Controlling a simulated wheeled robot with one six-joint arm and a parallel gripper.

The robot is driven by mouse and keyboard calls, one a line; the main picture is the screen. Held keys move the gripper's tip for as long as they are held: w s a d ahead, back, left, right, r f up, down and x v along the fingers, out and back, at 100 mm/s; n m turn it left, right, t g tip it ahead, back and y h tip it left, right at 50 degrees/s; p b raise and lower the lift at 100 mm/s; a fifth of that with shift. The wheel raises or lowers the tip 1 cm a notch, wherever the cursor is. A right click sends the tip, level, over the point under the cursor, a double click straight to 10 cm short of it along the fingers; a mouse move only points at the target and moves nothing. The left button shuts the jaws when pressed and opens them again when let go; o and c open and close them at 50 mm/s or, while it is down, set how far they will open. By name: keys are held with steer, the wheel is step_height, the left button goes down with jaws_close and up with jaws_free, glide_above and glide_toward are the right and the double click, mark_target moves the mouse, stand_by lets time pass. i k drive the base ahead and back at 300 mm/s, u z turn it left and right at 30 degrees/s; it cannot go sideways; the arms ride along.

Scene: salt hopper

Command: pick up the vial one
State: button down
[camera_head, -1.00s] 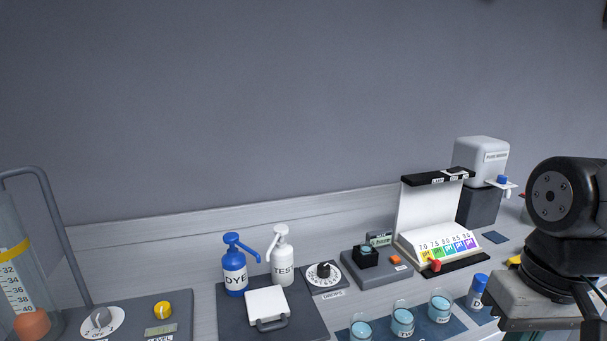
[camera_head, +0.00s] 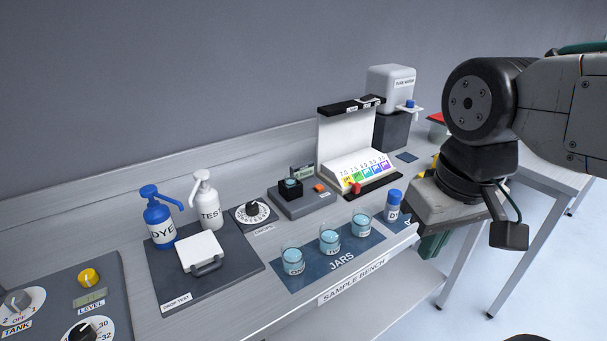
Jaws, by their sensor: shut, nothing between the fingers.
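No label in view clearly reads vial one. Three small glass jars of light blue liquid stand upright on the dark JARS mat (camera_head: 300,278): the left jar (camera_head: 292,262), the middle jar (camera_head: 329,241) and the right jar (camera_head: 362,224). A blue-capped bottle (camera_head: 394,206) with a partly hidden label stands right of them. A small cup of blue liquid (camera_head: 291,183) sits in the black holder of a grey device. My gripper (camera_head: 508,236) is at the right, beyond the bench's front edge, right of the blue-capped bottle. It is shut and empty, its fingers only partly visible.
A blue DYE pump bottle (camera_head: 160,220) and white TEST pump bottle (camera_head: 207,201) stand behind a white pad (camera_head: 200,251). A pH colour stand (camera_head: 352,140) and a grey dispenser (camera_head: 390,90) stand at the back. Knob panels fill the left.

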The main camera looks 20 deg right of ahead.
mark_target(290, 180)
steer(key=z, duration=2.15)
steer(key=k, duration=1.3)
steer(key=u, duration=1.55)
steer(key=i, duration=0.5)
steer(key=u, duration=0.05)
